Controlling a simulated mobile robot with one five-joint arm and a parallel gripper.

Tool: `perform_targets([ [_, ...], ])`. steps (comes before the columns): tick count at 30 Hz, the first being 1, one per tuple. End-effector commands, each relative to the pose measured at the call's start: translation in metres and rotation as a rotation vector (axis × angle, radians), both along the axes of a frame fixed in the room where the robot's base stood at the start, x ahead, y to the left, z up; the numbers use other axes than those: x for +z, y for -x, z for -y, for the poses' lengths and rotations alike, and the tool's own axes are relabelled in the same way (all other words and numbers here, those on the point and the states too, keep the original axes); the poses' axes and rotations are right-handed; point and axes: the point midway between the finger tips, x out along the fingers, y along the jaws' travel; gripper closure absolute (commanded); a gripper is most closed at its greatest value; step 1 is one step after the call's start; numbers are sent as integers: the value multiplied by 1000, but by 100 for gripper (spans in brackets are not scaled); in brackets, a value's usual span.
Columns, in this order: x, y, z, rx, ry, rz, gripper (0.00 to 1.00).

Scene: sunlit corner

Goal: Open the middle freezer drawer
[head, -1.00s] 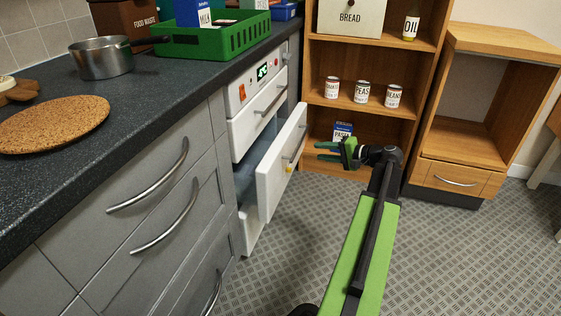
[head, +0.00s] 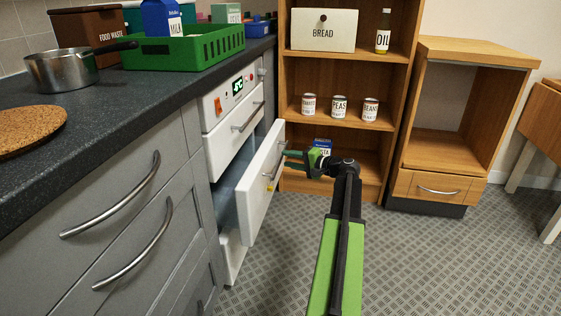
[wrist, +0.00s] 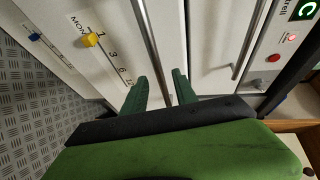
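The white freezer stands under the counter. Its middle drawer (head: 256,188) is pulled partly out, with a gap behind its front. The drawer's grey bar handle (head: 271,174) faces my gripper (head: 287,160), whose fingertips are at the handle in the head view. In the wrist view my gripper (wrist: 162,84) has its two green fingers apart, with a bar passing between them. I cannot tell whether they touch it. The middle drawer front carries a yellow slider (wrist: 90,40). The top drawer (head: 232,132) is shut. The bottom drawer (head: 232,256) is partly hidden.
Grey kitchen drawers (head: 120,230) are at the left. A wooden shelf (head: 340,132) with cans stands behind my gripper, and a wooden cabinet (head: 445,148) is at the right. The patterned floor (head: 430,270) is clear at the right front.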

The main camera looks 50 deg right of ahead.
Motion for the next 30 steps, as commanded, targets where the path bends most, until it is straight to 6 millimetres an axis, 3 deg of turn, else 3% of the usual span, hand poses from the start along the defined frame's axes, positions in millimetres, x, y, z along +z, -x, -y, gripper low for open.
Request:
perform_targets([
  [6,-7,-35,-5,2,0,0,66],
  [17,-7,-42,-8,1,0,0,66],
  [25,-7,-42,-8,2,0,0,100],
  [30,-7,-42,-8,2,0,0,100],
])
